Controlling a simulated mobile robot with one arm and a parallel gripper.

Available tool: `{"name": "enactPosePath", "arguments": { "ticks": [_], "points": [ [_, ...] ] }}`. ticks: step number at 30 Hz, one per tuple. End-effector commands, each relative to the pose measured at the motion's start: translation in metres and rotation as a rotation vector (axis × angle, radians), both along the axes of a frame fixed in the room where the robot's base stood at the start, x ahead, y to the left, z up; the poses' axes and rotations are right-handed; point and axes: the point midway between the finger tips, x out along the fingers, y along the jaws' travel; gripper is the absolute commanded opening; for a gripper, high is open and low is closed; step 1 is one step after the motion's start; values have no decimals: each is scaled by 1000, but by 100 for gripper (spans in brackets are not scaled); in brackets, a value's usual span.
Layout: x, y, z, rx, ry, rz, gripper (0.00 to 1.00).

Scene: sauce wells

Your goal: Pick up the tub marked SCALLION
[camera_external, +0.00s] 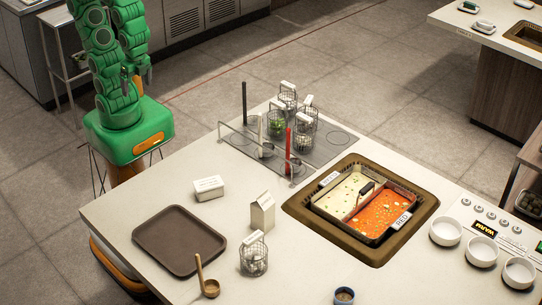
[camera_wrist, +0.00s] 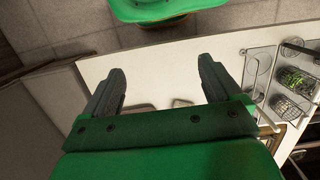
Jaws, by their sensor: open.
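I cannot clearly make out the tub in the wrist view.
A brown tray (camera_external: 180,240), carton (camera_external: 262,212), wooden ladle (camera_external: 210,288) and wire basket (camera_external: 254,262) stand on the counter. A rack (camera_external: 240,148) with several baskets is behind. A two-part sauce well (camera_external: 372,192) and white bowls (camera_external: 482,251) are at right.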

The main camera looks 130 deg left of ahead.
Motion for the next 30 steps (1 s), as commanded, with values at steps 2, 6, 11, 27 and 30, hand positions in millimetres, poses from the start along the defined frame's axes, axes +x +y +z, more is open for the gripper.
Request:
{"name": "enactPosePath", "arguments": {
  "ticks": [2, 6, 11, 27, 30],
  "points": [
    [3, 1, -1, 6, 2, -11, 92],
    [14, 11, -10, 54, 30, -43, 92],
    [33, 28, -23, 137, 72, -106, 92],
    [103, 68, -65, 419, 205, -391, 92],
    [116, 72, -74, 468, 234, -456, 92]
  ]
}}
